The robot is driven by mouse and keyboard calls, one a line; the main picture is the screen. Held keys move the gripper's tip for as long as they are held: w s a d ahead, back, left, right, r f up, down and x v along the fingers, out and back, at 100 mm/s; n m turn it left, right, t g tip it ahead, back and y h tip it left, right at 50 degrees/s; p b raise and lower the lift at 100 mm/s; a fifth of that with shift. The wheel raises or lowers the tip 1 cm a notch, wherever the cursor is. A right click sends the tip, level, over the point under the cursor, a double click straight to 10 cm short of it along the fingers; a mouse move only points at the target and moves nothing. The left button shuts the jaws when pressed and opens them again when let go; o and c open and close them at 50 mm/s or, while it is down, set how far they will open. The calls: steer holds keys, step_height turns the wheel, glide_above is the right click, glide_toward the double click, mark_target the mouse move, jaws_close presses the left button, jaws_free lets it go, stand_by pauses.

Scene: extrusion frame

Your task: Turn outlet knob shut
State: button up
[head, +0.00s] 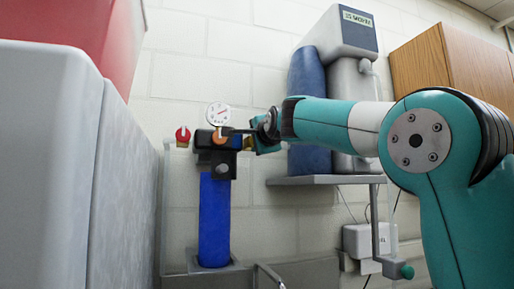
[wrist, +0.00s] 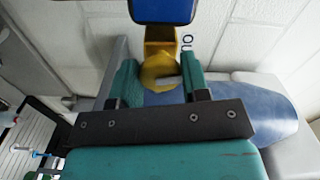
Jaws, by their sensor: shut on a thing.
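A blue cylinder (head: 214,222) stands upright against the wall in the head view, with a dark valve body (head: 216,158) on top. A round white gauge (head: 218,114) sits above the valve. An orange knob (head: 219,138) shows on the valve's front and a red knob (head: 183,135) at its left. My gripper (head: 247,141) reaches in from the right, at the valve's right side. In the wrist view, my gripper (wrist: 160,78) has its two teal fingers shut on a yellow knob (wrist: 157,72), one finger on each side. Its far side is hidden.
A grey shelf (head: 325,180) with a dispenser (head: 345,45) and a blue bag-like shape (head: 306,80) is behind my arm. A wooden cabinet (head: 430,60) hangs at the upper right. A large grey block (head: 50,170) with a red bin (head: 85,30) fills the left.

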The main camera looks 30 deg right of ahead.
steer(key=shift+f+m+b, duration=0.1)
steer(key=shift+m+b, duration=0.4)
steer(key=shift+m, duration=0.7)
steer(key=o, duration=0.9)
steer(key=shift+s, duration=0.1)
steer(key=b+v, duration=0.6)
steer(key=v, duration=1.1)
steer(key=shift+s+b, duration=0.15)
steer(key=shift+b, duration=0.2)
